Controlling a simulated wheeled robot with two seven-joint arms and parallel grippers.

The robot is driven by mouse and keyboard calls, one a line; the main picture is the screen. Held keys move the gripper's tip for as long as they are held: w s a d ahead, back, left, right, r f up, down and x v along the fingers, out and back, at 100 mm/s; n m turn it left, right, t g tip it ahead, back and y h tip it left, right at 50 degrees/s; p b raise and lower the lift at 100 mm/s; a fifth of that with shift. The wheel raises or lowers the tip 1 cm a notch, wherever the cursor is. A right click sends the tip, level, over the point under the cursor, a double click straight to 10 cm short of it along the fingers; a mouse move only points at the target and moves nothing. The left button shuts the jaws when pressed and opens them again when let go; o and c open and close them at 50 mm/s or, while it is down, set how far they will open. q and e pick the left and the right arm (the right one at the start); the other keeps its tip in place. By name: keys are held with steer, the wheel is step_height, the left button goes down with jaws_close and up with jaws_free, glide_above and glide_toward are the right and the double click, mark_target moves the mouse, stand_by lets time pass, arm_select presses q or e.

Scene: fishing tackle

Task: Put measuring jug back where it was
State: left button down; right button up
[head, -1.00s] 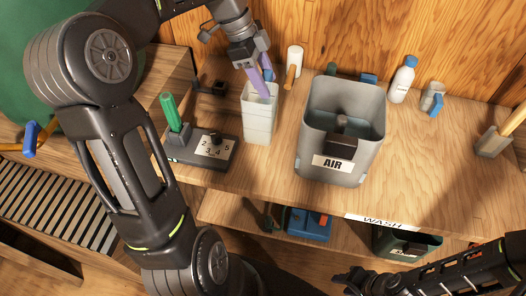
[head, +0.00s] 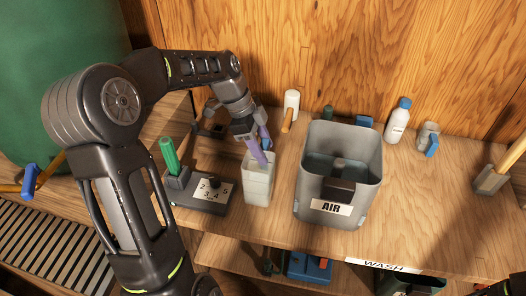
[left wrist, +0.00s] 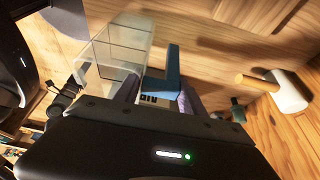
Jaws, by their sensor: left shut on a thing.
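The measuring jug appears to be the tall, translucent white vessel (head: 257,188), which is upright at the bench between the black numbered stand and the grey AIR bin. I cannot tell if its base touches the wood. My left gripper (head: 257,150) reaches down from behind with its purple fingers at the jug's rim. In the left wrist view the clear jug (left wrist: 122,52) lies just beyond the fingers, and a teal-blue part (left wrist: 172,72), seemingly its handle, is between them. The gripper is shut on it. My right gripper is out of view.
The black numbered stand (head: 213,192) with a green-handled tool is close on the left. The grey AIR bin (head: 361,200) is close on the right. A white-headed mallet (head: 291,101) is behind. A white bottle (head: 397,122) and a wooden-handled tool (head: 492,180) are farther right.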

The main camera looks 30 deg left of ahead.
arm_select(q)
steer(key=shift+f, duration=1)
steer(key=shift+f, duration=0.15)
steer(key=c, duration=0.7)
jaws_free()
steer(key=shift+o, duration=0.2)
steer(key=v, duration=1.2)
steer(key=shift+s, duration=0.1)
